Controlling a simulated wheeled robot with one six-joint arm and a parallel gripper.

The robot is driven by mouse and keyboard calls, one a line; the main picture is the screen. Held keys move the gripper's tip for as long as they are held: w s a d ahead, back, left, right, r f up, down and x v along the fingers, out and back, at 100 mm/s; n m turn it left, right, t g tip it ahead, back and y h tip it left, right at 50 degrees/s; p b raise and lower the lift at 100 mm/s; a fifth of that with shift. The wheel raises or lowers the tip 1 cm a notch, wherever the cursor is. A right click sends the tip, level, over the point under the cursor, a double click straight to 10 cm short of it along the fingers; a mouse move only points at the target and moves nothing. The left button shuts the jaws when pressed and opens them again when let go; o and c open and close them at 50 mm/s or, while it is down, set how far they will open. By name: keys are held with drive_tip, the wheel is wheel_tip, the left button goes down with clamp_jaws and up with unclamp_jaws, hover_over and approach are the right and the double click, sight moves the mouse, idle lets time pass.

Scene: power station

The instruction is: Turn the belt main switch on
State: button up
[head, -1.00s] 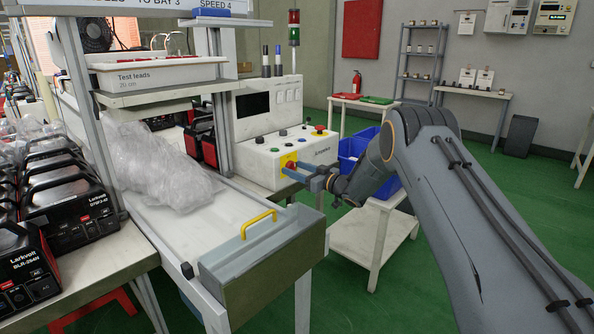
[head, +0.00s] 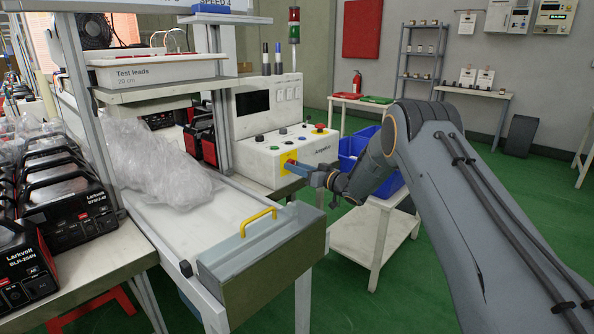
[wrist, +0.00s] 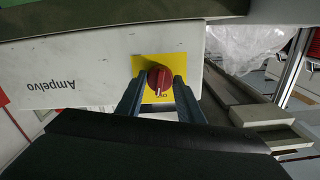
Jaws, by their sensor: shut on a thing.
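The belt main switch is a red rotary knob (wrist: 160,81) on a yellow plate (wrist: 147,65), set in the front of the white Ampelvo control box (head: 300,150). A white mark on the knob points toward the bottom of the wrist view, near small lettering that I cannot read surely. My gripper (wrist: 158,88) has its two blue fingers on either side of the knob and is shut on it. In the head view, my gripper (head: 290,166) reaches the yellow plate (head: 287,158) from the right, and its fingers mostly hide the knob.
Other buttons, including a red one (head: 319,128), sit on the box's sloped top. A conveyor with a plastic-wrapped bundle (head: 155,170) runs at left. A blue crate (head: 352,150) is behind my arm.

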drive_tip(key=shift+m+b, duration=1)
drive_tip(key=shift+m, duration=6.7)
drive_tip(key=o, duration=1.1)
drive_tip(key=shift+c, duration=0.2)
drive_tip(key=shift+d, duration=0.1)
drive_tip(key=v, duration=0.7)
drive_tip(key=shift+s+d, duration=0.25)
drive_tip(key=shift+d, duration=0.05)
